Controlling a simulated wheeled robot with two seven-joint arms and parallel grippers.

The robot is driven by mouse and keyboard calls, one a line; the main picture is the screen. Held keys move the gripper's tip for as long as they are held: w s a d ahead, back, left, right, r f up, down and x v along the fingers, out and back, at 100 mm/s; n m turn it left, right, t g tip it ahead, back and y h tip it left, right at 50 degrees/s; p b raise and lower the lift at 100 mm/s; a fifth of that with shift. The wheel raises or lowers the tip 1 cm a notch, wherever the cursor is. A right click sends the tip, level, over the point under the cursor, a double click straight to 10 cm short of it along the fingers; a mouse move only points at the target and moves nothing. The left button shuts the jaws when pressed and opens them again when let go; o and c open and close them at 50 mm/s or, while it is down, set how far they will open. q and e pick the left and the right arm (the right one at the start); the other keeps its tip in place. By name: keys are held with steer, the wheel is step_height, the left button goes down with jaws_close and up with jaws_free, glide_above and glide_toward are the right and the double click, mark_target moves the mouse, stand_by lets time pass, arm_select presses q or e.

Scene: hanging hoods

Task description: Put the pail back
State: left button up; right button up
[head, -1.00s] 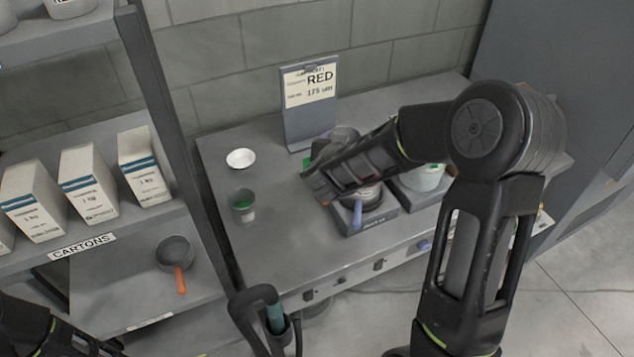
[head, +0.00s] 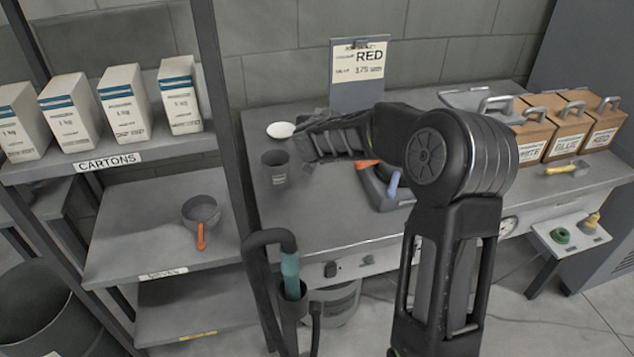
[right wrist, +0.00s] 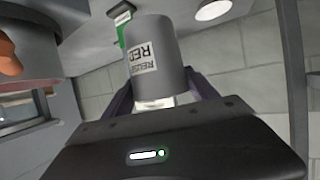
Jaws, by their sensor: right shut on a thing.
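A grey pail (right wrist: 152,40) with a white label reading RED fills the middle of the right wrist view, between my two dark fingers. My right gripper (head: 303,148) is shut on it above the left part of the bench. A white bowl (head: 281,130) lies behind the cup and also shows in the right wrist view (right wrist: 213,10). My left gripper does not show.
A placard reading RED (head: 359,65) stands at the back of the bench. A blue-handled item (head: 393,184) is partly hidden by my arm. Labelled boxes (head: 568,132) stand at right. A shelf post (head: 226,120) rises left of the bench; an orange-handled pan (head: 201,214) sits on that shelf.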

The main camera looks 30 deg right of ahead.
step_height(320, 180, down, 6)
steer(key=shift+r+b, duration=0.15)
steer(key=shift+b, duration=0.7)
steer(key=shift+f, duration=0.25)
steer(key=shift+f, duration=0.1)
steer(key=shift+f+b, duration=0.4)
steer(key=shift+f, duration=1.35)
steer(key=shift+f, duration=0.2)
steer(key=o, duration=1.6)
steer(key=shift+r, duration=0.1)
